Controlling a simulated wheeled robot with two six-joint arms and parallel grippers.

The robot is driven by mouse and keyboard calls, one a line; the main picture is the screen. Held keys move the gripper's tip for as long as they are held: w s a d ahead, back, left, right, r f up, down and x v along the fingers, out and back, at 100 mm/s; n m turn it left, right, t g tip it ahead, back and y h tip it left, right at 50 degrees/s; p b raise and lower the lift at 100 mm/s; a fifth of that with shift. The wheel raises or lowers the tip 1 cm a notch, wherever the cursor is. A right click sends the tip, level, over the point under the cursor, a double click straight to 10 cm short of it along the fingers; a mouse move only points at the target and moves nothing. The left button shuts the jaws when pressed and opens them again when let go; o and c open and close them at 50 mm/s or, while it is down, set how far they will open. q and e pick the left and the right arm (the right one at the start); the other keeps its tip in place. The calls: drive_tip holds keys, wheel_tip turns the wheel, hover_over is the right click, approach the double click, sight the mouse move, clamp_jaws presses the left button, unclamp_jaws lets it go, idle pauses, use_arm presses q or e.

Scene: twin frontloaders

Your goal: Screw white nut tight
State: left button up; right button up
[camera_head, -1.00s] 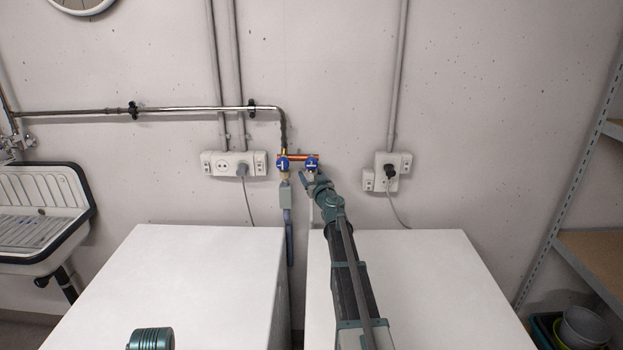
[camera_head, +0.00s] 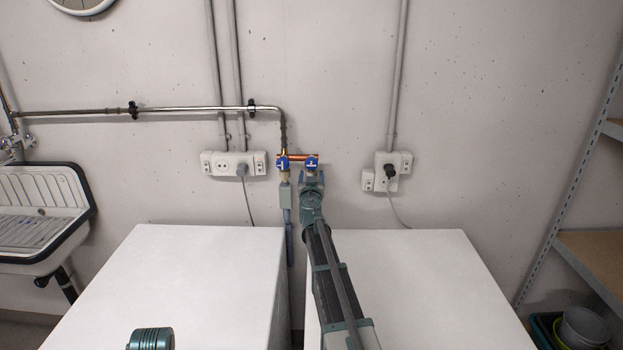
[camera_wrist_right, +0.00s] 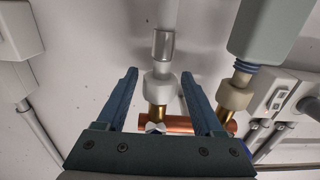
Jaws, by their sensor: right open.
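The white nut (camera_wrist_right: 157,87) sits on a brass fitting under the right valve, with a grey hose end (camera_wrist_right: 163,44) attached. In the wrist view it lies between the two fingers of my open right gripper (camera_wrist_right: 158,78), with a visible gap on either side. In the head view my right gripper (camera_head: 312,182) is just below the right blue valve handle (camera_head: 311,162) and largely hides the nut. The copper pipe (camera_wrist_right: 185,123) crosses between the fingers near their base. My left gripper is not in view.
A second, cream nut (camera_wrist_right: 235,95) with a grey-green hose block (camera_wrist_right: 268,35) is close beside the right finger in the wrist view. Two white machine tops (camera_head: 200,270) stand below. Sockets (camera_head: 233,164) flank the valves. A sink (camera_head: 40,215) is at left.

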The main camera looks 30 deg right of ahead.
clamp_jaws()
drive_tip(key=shift+w, duration=0.1)
drive_tip(key=shift+d+y, duration=0.15)
drive_tip(key=shift+y, duration=0.15)
drive_tip(key=n+t+y, duration=0.1)
drive_tip(key=n+y, duration=0.1)
drive_tip(key=y, duration=0.1)
drive_tip(key=n+t+y, duration=0.1)
drive_tip(key=n+y, duration=0.1)
drive_tip(key=shift+d+r+t+y, duration=0.1)
drive_tip(key=shift+t+y, duration=0.2)
drive_tip(key=shift+y, duration=0.1)
unclamp_jaws()
drive_tip(key=shift+w+a+n+y, duration=0.1)
drive_tip(key=shift+a+n+y, duration=0.1)
drive_tip(key=shift+n+y, duration=0.3)
